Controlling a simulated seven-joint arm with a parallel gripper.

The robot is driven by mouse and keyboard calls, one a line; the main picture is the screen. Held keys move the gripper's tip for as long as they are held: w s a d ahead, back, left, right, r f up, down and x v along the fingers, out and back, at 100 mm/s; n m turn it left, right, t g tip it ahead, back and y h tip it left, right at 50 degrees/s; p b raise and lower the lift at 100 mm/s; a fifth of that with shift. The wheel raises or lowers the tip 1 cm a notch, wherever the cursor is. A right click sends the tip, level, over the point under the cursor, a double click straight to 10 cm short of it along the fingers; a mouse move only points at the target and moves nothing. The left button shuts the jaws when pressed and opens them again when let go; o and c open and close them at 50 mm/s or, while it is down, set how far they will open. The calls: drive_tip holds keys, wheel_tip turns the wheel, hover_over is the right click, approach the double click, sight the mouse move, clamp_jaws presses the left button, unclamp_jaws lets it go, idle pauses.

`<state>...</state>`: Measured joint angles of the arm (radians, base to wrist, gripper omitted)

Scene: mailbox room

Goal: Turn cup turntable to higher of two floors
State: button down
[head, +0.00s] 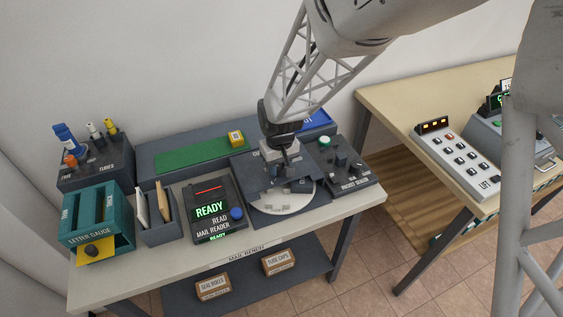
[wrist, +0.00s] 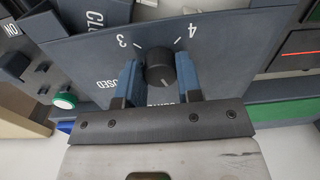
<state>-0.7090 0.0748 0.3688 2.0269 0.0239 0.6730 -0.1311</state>
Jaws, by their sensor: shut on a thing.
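The turntable unit (head: 245,172) is a dark grey box on the bench, with a round white disc (head: 268,208) at its front. In the wrist view a round black knob (wrist: 160,66) sits on its dark panel (wrist: 228,58), between the marks 3 (wrist: 122,41) and 4 (wrist: 193,31). The blue fingers of my gripper (wrist: 160,80) are shut on the knob, one on each side. In the head view my gripper (head: 284,155) comes down over the unit and hides the knob. I cannot tell which number the knob points to.
Left of the unit stand a mail reader (head: 212,211) showing READY, a letter holder (head: 160,222), a teal letter gauge (head: 97,222) and a tube rack (head: 92,168). A button panel (head: 346,168) is close on the right. A second table (head: 400,105) with a control box (head: 457,157) stands farther right.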

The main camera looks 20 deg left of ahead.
drive_tip(key=shift+m, duration=4.3)
drive_tip(key=shift+a+m, duration=0.1)
drive_tip(key=shift+m, duration=6.4)
drive_tip(key=shift+a+m, duration=0.1)
drive_tip(key=shift+m, duration=4.4)
drive_tip(key=shift+w+m, duration=0.1)
drive_tip(key=shift+m, duration=2)
